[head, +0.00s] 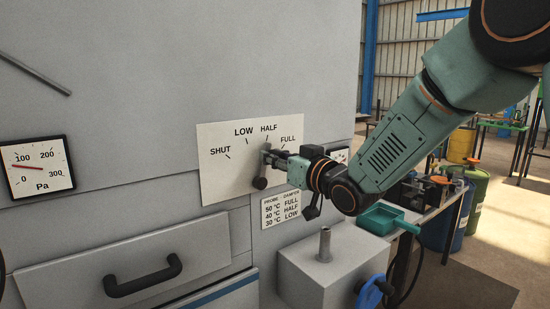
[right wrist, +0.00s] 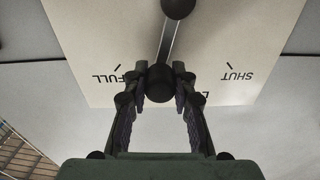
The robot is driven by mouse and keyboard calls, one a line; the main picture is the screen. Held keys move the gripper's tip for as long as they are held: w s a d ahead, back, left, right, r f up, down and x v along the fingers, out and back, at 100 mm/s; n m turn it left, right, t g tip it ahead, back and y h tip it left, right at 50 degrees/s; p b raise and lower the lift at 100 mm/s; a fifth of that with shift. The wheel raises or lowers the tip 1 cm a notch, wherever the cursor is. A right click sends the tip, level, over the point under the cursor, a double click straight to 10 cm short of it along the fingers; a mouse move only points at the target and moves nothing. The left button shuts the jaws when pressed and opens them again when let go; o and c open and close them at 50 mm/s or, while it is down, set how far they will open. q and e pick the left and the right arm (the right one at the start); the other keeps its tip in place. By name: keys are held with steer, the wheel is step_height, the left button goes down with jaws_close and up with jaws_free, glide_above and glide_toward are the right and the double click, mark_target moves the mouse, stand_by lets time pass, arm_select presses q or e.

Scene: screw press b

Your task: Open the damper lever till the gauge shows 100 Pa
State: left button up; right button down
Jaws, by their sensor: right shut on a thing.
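The damper lever is a thin metal bar with a dark pivot knob (head: 260,183) low on a white plate (head: 225,178) marked SHUT, LOW, HALF and FULL. The lever points up, roughly toward HALF. My right gripper (head: 277,157) is at its upper end. In the right wrist view the fingers are shut around the lever's dark end knob (right wrist: 160,83), and the bar (right wrist: 168,40) runs to the pivot. The HALF mark is hidden there. The gauge (head: 42,184) at the far left has a red needle pointing between 0 and 100 Pa. My left gripper is not in view.
A small sign (head: 281,209) listing probe temperatures and damper settings hangs below the plate. A black drawer handle (head: 143,277) sticks out lower left.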

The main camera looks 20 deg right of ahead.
steer(key=shift+d, duration=0.15)
steer(key=shift+w+d+f+m+p, duration=0.25)
steer(key=shift+d+m+p, duration=0.25)
steer(key=shift+m, duration=0.45)
steer(key=shift+w+d+f+m+p, duration=0.1)
steer(key=shift+d+f+m+p, duration=0.4)
steer(key=shift+m, duration=0.5)
steer(key=shift+w+d+f+m+p, duration=0.2)
steer(key=shift+d+m+p, duration=0.15)
steer(key=shift+m+p, duration=0.45)
steer(key=shift+m, duration=0.25)
steer(key=c, duration=1.4)
jaws_free()
steer(key=o, duration=0.3)
steer(key=shift+s+d, duration=0.1)
steer(key=shift+d, duration=0.05)
